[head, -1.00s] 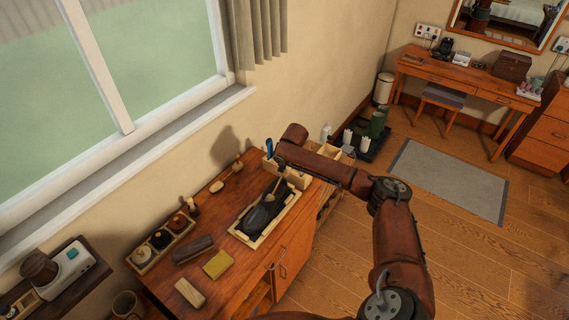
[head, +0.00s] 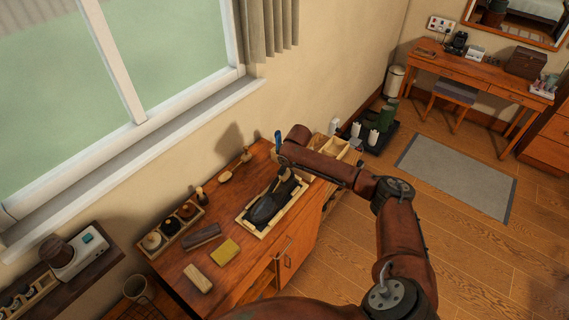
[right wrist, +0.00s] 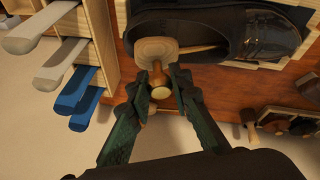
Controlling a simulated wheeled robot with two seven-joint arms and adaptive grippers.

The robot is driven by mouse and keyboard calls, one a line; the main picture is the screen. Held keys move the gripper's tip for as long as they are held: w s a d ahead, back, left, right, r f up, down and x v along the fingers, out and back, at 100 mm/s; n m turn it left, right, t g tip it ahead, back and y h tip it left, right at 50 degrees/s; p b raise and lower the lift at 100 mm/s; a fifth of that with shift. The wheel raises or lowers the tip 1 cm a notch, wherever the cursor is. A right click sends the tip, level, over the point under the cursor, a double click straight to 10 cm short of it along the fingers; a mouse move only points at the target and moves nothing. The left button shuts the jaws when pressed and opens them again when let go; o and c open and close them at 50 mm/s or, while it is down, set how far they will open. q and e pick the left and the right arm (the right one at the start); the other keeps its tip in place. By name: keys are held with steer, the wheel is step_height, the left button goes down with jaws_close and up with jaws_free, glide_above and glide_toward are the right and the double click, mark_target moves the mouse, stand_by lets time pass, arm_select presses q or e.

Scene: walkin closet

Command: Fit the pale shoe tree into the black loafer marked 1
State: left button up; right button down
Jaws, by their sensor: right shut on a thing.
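The black loafer (head: 268,206) lies in a pale wooden tray (head: 246,229) on the cabinet top. It also shows in the right wrist view (right wrist: 262,34); I cannot read a number on it. My right gripper (right wrist: 160,82) is shut on the knob of the pale shoe tree (right wrist: 154,50). The shoe tree's rounded block and thin rod point toward the loafer, at its near side in the wrist view. I cannot tell whether the front of the shoe tree is inside the shoe. In the head view my right arm and gripper hide the shoe tree. My left gripper is not in view.
A compartment box (head: 338,152) stands beside the tray, with grey and blue pieces (right wrist: 78,92) sticking out in the wrist view. Brushes (head: 202,236), a yellow block (head: 225,253) and a tin rack (head: 171,229) lie left of the tray. The window wall is behind.

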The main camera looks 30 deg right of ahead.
steer(key=shift+w+d+f+g+y+b, duration=0.15)
steer(key=shift+d+f+y+b, duration=0.1)
steer(key=shift+f, duration=0.35)
steer(key=shift+w+d+f+g+y+b, duration=0.15)
steer(key=shift+f+y, duration=0.1)
steer(key=shift+f, duration=0.3)
steer(key=shift+w+d+f+g+y+b, duration=0.1)
steer(key=shift+d+f+g+y+b, duration=0.15)
steer(key=shift+f+b, duration=0.25)
steer(key=shift+d+f+g+y+b, duration=0.1)
steer(key=shift+d+f+y+b, duration=0.05)
steer(key=shift+f+y+b, duration=0.3)
steer(key=c, duration=1.7)
jaws_free()
steer(key=shift+o, duration=0.4)
steer(key=shift+f, duration=0.1)
steer(key=o, duration=0.5)
steer(key=shift+r+p, duration=3.6)
steer(key=shift+r, duration=0.45)
